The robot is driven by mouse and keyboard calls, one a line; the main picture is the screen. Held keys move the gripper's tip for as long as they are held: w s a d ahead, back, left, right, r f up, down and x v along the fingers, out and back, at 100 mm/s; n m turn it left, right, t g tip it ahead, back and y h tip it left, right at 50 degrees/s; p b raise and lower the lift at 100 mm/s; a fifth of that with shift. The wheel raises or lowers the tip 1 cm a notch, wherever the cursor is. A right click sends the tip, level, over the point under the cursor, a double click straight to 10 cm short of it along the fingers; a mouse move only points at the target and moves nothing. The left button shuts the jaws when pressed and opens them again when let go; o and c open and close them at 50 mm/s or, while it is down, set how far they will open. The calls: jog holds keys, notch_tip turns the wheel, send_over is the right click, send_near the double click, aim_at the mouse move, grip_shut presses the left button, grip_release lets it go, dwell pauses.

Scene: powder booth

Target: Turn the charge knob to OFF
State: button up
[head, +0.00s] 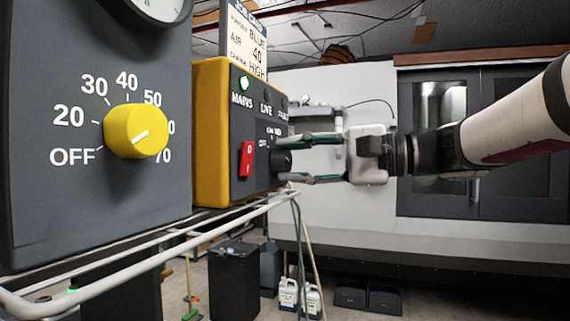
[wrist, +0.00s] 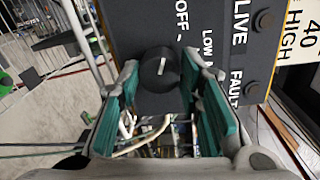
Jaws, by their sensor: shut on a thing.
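The charge knob is a small round black knob (head: 281,161) on the dark right-hand face of the yellow control box (head: 211,135). In the wrist view the knob (wrist: 160,70) shows a white pointer line directed up and slightly right, roughly toward the OFF label (wrist: 182,14). The LOW label lies further right, partly covered by a finger. My gripper (head: 287,160) reaches in from the right, with one green-padded finger above the knob and one below. The wrist view shows my gripper (wrist: 160,78) with its fingers on both sides of the knob, shut on it.
A red rocker switch (head: 247,159) and a green lamp (head: 243,83) share the panel. A larger yellow dial knob (head: 136,131) sits on the nearer grey cabinet. A white rail (head: 150,262) runs below the boxes. Cables hang beneath the gripper. A card (head: 243,41) stands above the box.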

jog(key=o, duration=1.2)
jog(key=shift+c, duration=0.2)
jog(key=shift+d, duration=0.1)
jog(key=v, duration=1.1)
jog(key=shift+s+d, duration=0.25)
jog(key=shift+d, duration=0.1)
jog(key=shift+r, duration=0.1)
